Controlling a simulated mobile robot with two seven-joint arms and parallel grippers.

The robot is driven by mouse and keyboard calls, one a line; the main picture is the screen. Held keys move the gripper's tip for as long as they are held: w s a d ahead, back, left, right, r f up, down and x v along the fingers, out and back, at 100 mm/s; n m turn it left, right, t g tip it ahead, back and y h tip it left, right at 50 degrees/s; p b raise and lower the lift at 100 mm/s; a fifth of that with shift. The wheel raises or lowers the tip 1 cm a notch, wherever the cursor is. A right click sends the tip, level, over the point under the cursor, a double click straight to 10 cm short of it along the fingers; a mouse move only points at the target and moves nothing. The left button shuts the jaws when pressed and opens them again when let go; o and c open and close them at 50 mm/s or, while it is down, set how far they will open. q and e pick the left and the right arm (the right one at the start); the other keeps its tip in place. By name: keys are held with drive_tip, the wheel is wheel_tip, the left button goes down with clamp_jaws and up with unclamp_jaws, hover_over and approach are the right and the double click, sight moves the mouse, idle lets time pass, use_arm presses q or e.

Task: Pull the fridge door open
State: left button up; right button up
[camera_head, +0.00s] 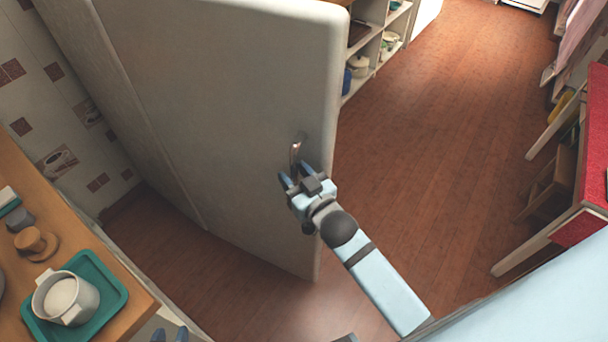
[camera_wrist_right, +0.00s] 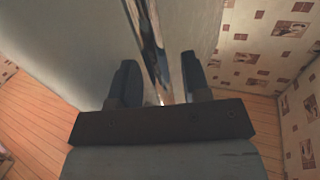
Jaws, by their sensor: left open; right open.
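The fridge door (camera_head: 225,110) is a large off-white panel filling the upper left middle of the head view. A vertical seam runs down its left side, and I see no opening into the fridge; how far the door stands open I cannot tell. Its metal handle (camera_head: 297,148) is near the right edge. My right gripper (camera_head: 292,180) is at the handle's lower end. In the right wrist view the handle (camera_wrist_right: 150,50) runs between the two spread fingers (camera_wrist_right: 158,82), which are not closed on it.
A wooden counter (camera_head: 105,255) at left bears a green tray (camera_head: 110,322) with a white pot (camera_head: 65,298). A red-topped table (camera_head: 582,228) stands at right, with a wooden stool (camera_head: 550,185) beside it. Shelves (camera_head: 372,50) are behind the door. The wooden floor (camera_head: 440,130) between is clear.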

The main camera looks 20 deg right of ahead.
drive_tip(key=s+d+b, duration=0.2)
drive_tip(key=s, duration=1.1)
drive_tip(key=shift+s+d, duration=0.15)
drive_tip(key=shift+s, duration=0.1)
drive_tip(key=s+f+g+p, duration=0.2)
drive_tip(key=f+g+p, duration=0.1)
drive_tip(key=f, duration=0.2)
drive_tip(key=s+f+n+g+p, duration=0.1)
drive_tip(key=s+f+g+p, duration=0.1)
drive_tip(key=f, duration=0.4)
drive_tip(key=shift+s+g+p, duration=0.4)
drive_tip(key=shift+g+p, duration=0.5)
drive_tip(key=shift+p, duration=0.05)
drive_tip(key=shift+d, duration=0.1)
